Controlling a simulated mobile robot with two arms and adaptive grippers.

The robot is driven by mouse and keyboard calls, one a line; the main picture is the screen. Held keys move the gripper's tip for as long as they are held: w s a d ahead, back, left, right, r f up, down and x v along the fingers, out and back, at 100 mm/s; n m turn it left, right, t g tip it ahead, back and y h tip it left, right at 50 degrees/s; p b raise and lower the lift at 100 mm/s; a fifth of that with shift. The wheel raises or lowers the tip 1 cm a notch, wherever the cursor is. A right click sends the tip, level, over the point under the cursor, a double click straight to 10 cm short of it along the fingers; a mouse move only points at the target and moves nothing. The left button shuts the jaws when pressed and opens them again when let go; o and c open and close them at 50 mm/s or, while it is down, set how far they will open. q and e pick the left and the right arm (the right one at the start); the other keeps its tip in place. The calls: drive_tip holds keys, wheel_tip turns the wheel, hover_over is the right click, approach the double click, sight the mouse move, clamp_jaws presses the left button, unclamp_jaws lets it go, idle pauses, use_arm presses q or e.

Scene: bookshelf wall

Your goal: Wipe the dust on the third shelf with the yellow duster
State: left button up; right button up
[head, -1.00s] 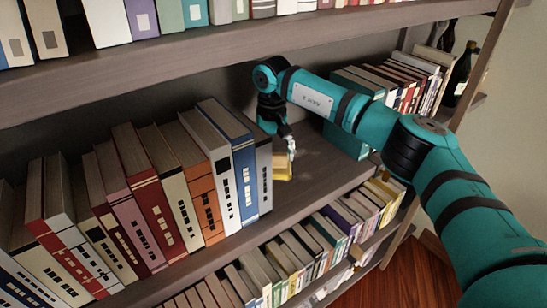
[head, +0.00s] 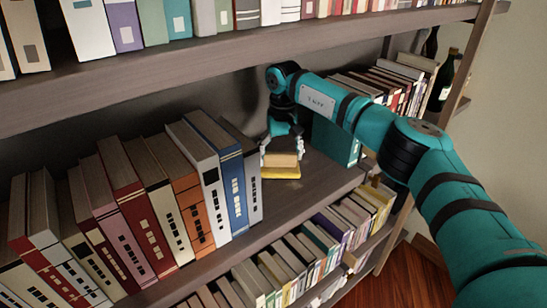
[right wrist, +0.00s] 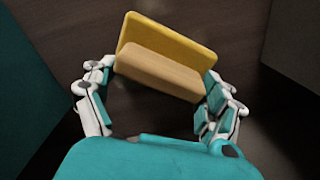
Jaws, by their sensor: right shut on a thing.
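The yellow duster (head: 281,173) rests on the shelf board (head: 318,178) in the gap between two groups of books. It has a yellow pad and a tan block handle (head: 280,160). My right gripper (head: 281,158) reaches down from above and is shut on the handle. In the right wrist view the fingers (right wrist: 160,88) hold both ends of the tan handle, with the yellow pad (right wrist: 168,38) beyond it. My left gripper is not in view.
A row of leaning books (head: 150,200) fills the left of this shelf, ending at a grey book (head: 251,180). A teal book (head: 335,138) stands to the right of the gripper. Bottles (head: 443,80) stand at the far right. The shelf above (head: 230,62) overhangs the arm.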

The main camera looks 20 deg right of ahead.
drive_tip(key=shift+w+d+p, duration=0.15)
drive_tip(key=shift+w+d, duration=0.25)
drive_tip(key=shift+d, duration=0.75)
drive_tip(key=shift+w+d+p, duration=0.1)
drive_tip(key=shift+w+d, duration=0.35)
drive_tip(key=shift+d, duration=0.75)
drive_tip(key=shift+w+d+p, duration=0.15)
drive_tip(key=shift+w+d, duration=0.25)
drive_tip(key=shift+d, duration=0.75)
wheel_tip(320, 180, up, 6)
drive_tip(key=p, duration=0.4)
drive_tip(key=shift+p, duration=0.4)
